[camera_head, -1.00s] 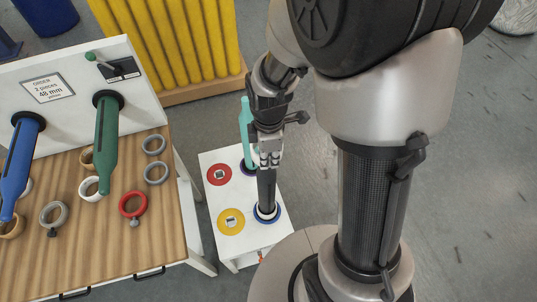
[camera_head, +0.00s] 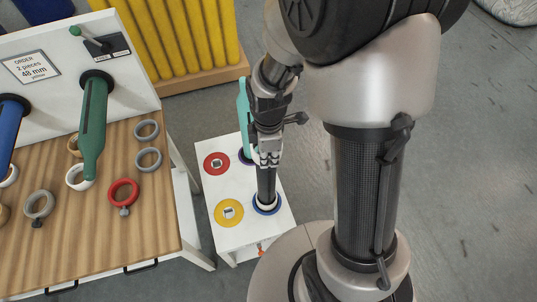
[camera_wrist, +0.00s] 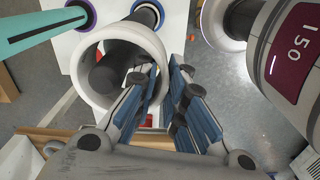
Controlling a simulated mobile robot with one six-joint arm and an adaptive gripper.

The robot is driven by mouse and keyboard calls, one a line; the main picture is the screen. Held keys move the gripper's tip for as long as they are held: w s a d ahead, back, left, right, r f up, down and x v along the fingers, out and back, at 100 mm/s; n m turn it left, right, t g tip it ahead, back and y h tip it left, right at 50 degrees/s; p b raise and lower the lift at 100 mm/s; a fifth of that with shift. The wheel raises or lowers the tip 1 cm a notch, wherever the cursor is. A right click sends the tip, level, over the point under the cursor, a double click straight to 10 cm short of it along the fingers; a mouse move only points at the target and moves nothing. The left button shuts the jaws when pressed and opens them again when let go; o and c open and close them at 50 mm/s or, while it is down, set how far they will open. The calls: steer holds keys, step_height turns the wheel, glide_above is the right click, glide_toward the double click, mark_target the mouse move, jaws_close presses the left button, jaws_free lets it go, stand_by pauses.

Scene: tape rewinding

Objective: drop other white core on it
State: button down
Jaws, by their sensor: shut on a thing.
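My gripper (camera_wrist: 163,95) is shut on a white core (camera_wrist: 82,66). One finger shows inside its opening and the other outside. A dark post (camera_wrist: 129,45) shows through the core's opening; I cannot tell how far its tip has passed through. In the head view the post (camera_head: 266,185) stands on a white stand (camera_head: 236,243), below my gripper (camera_head: 267,160). A blue ring (camera_head: 276,209) surrounds its base, with a white band around its foot that looks like another core. The held core (camera_head: 255,154) is mostly hidden by my gripper there.
A teal spindle (camera_head: 243,105) rises close to the left of my gripper. Red (camera_head: 208,163) and yellow (camera_head: 222,219) discs mark the stand's left side. A wooden workbench (camera_head: 110,225) with several loose rings and a green spindle (camera_head: 93,130) stands further left.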

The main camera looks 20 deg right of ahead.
steer(key=c, duration=1.6)
jaws_free()
steer(key=shift+o, duration=0.2)
steer(key=shift+r, duration=0.1)
step_height(320, 180, up, 12)
